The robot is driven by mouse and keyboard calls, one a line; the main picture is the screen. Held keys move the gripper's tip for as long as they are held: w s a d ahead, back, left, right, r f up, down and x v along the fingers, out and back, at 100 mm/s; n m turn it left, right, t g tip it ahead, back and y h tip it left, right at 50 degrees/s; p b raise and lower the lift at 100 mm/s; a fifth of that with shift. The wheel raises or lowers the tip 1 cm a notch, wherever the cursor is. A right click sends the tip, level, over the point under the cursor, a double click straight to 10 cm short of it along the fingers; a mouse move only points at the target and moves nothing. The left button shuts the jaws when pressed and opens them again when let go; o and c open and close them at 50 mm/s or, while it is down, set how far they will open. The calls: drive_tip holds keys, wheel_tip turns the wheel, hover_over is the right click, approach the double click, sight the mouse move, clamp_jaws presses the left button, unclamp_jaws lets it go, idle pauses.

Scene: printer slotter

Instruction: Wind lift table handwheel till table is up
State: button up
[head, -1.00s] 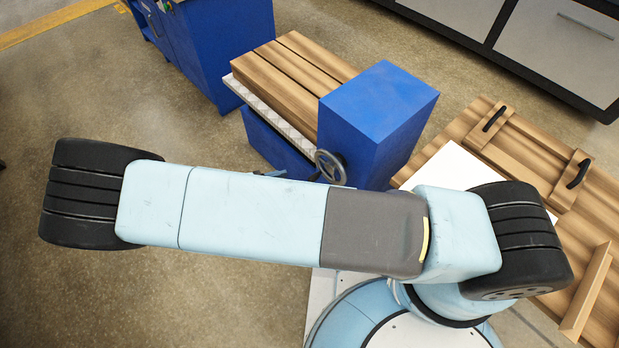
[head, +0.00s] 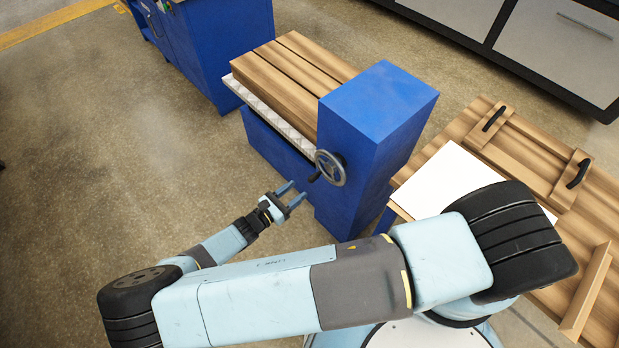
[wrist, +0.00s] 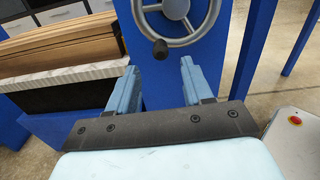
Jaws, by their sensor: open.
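The handwheel (head: 330,168) is a grey spoked wheel on the side of a blue housing (head: 376,115). Its dark crank knob (head: 314,177) sits at the wheel's lower left in the head view. In the wrist view the wheel (wrist: 177,12) is at the top and the knob (wrist: 160,48) hangs at the bottom of its rim. The lift table (head: 270,103) has a light patterned edge and carries stacked wooden boards (head: 290,75). My gripper (head: 291,193) is open and empty, a short gap from the knob. In the wrist view its fingers (wrist: 158,82) point toward the wheel, with the knob between and beyond them.
A wooden workbench (head: 475,112) with black handles and a white sheet (head: 460,183) stands at the right. A blue cabinet (head: 225,50) stands at the back left, and a grey drawer unit (head: 555,45) at the back right. Open floor (head: 130,190) lies at the left.

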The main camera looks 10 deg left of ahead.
sight(312, 179)
drive_tip(key=x, duration=0.8)
clamp_jaws()
idle(0.4)
drive_tip(key=shift+a, duration=0.3)
drive_tip(key=shift+d, duration=0.3)
